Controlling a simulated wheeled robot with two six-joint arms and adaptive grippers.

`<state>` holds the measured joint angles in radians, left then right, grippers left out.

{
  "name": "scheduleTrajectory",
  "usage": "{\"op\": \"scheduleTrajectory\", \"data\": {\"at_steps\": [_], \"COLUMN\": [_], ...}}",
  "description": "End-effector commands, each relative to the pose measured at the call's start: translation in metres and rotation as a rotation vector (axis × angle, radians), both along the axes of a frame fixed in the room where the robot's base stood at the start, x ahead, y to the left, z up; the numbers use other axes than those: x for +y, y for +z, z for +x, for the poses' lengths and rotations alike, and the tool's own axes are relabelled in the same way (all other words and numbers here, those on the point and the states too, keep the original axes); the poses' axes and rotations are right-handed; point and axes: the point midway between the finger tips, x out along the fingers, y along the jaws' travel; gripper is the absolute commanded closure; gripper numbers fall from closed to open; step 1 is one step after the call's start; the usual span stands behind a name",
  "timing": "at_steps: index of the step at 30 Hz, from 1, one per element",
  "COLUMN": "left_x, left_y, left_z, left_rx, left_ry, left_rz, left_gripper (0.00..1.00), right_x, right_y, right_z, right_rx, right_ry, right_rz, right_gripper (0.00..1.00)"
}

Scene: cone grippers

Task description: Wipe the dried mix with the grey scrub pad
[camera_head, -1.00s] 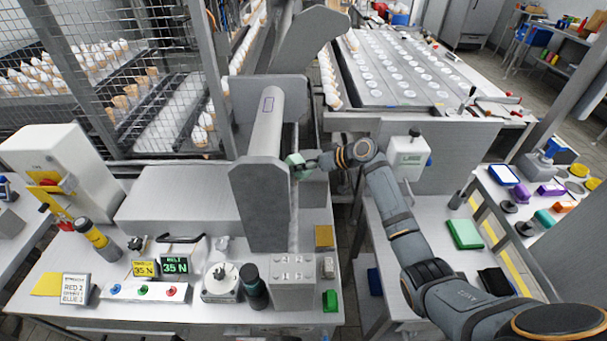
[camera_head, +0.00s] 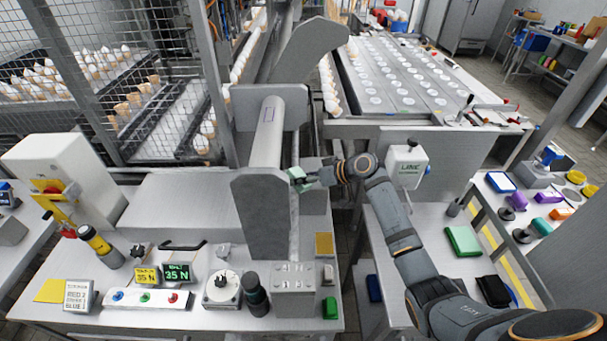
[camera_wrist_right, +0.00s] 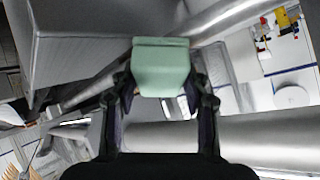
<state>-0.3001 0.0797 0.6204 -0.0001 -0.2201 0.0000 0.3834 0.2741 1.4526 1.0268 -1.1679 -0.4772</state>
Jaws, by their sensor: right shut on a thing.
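My right gripper (camera_head: 312,175) is shut on a pale green block-shaped pad (camera_head: 298,179), beside the right side of a grey roller housing (camera_head: 261,213). In the right wrist view, the pad (camera_wrist_right: 161,68) sits between the two dark fingers (camera_wrist_right: 160,100), with grey metal surfaces behind it. Whether the pad touches the housing cannot be told. No pad in view is plainly grey, and I cannot make out the dried mix. My left gripper is not in view.
The front table carries a control box (camera_head: 295,292), a small green block (camera_head: 330,308), a tan square (camera_head: 324,243) and a yellow-banded cylinder (camera_head: 100,243). A white box (camera_head: 407,168) stands close behind my right arm.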

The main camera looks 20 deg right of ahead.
Motion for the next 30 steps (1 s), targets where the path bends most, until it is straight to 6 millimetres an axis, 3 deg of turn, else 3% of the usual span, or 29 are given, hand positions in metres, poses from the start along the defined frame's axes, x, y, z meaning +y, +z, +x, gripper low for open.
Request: {"op": "scheduleTrajectory", "data": {"at_steps": [9,19,30], "left_x": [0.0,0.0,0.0], "left_y": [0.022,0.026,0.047], "left_z": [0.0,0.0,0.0], "left_rx": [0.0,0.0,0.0], "left_ry": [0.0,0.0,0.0], "left_rz": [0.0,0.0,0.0], "left_gripper": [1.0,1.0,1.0], "right_x": [0.009,0.012,0.02], "right_y": [-0.001,-0.003,-0.001], "right_z": [-0.028,-0.037,-0.068], "right_rx": [0.004,0.005,0.006], "right_ry": [0.001,0.001,0.001], "right_rz": [0.0,0.0,0.0], "right_gripper": [0.79,0.79,0.79]}}
